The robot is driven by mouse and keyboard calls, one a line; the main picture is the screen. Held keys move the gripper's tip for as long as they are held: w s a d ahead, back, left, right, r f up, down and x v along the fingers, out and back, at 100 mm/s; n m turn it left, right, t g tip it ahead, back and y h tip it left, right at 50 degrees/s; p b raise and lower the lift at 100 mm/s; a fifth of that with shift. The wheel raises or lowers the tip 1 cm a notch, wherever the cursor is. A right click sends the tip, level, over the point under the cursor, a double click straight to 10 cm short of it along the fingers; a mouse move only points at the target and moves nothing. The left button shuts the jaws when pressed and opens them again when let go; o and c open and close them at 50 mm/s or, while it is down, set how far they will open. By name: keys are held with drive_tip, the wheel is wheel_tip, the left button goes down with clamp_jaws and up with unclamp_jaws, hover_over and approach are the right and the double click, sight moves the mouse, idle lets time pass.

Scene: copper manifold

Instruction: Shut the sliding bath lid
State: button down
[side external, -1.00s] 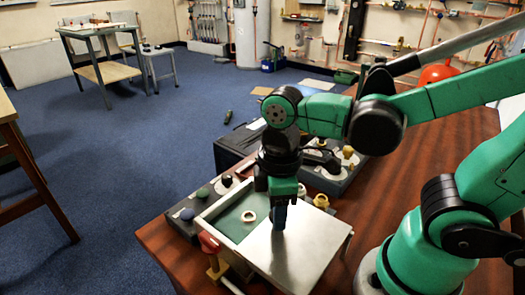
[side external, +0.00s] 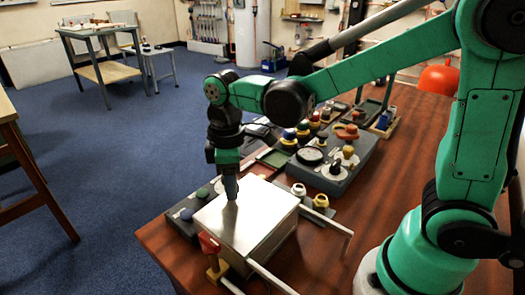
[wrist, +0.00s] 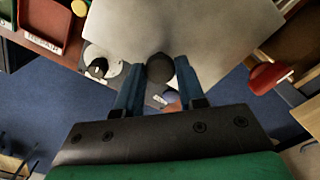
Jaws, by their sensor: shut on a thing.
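The bath lid (side external: 252,218) is a flat silver-grey plate lying level over the bath, whose pale wall (side external: 268,246) shows below it. The lid covers the bath's top, and no opening or contents show. My gripper (side external: 231,192) points down at the lid's far-left part. In the wrist view my gripper (wrist: 159,80) has its two blue fingers around a dark round knob (wrist: 160,67) near the edge of the lid (wrist: 185,28). The fingers are shut on this knob. Its contact faces are partly hidden.
A red-handled brass valve (side external: 210,245) stands close by the bath's left corner. Bare rails (side external: 328,230) stick out toward my base. A dark strip with discs (side external: 183,222) lies left of the bath.

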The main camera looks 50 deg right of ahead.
drive_tip(key=shift+w, duration=0.3)
drive_tip(key=c, duration=0.5)
unclamp_jaws()
drive_tip(key=shift+r, duration=0.1)
drive_tip(key=shift+r, duration=2.7)
